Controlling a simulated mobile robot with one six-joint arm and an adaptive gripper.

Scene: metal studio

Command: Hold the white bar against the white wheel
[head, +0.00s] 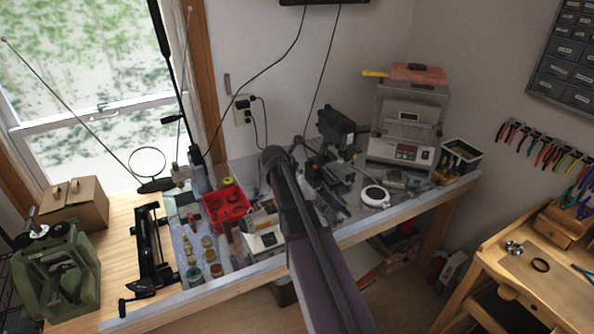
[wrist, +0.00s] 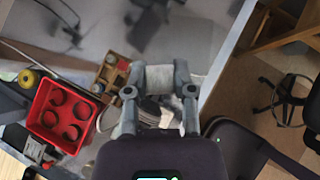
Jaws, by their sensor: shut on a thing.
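In the wrist view my gripper (wrist: 159,84) is shut on a short white bar (wrist: 159,77), which spans the gap between its two fingertips. The bar is over the workbench, to the right of a red tray. I cannot clearly pick out the white wheel. A pale machine (head: 264,240) stands on the bench in the head view, partly covered by my arm. Part of a pale, striped thing (wrist: 150,112) shows between my fingers in the wrist view. I cannot tell whether the bar touches anything. My gripper is hidden behind my arm in the head view.
The red tray (head: 227,207) with round holes stands beside the pale machine; it also shows in the wrist view (wrist: 62,115). Several jars (head: 208,255) stand at the left. A dark machine (head: 335,150) and a white round dish (head: 375,196) are to the right. The bench's front edge (wrist: 222,65) is close.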

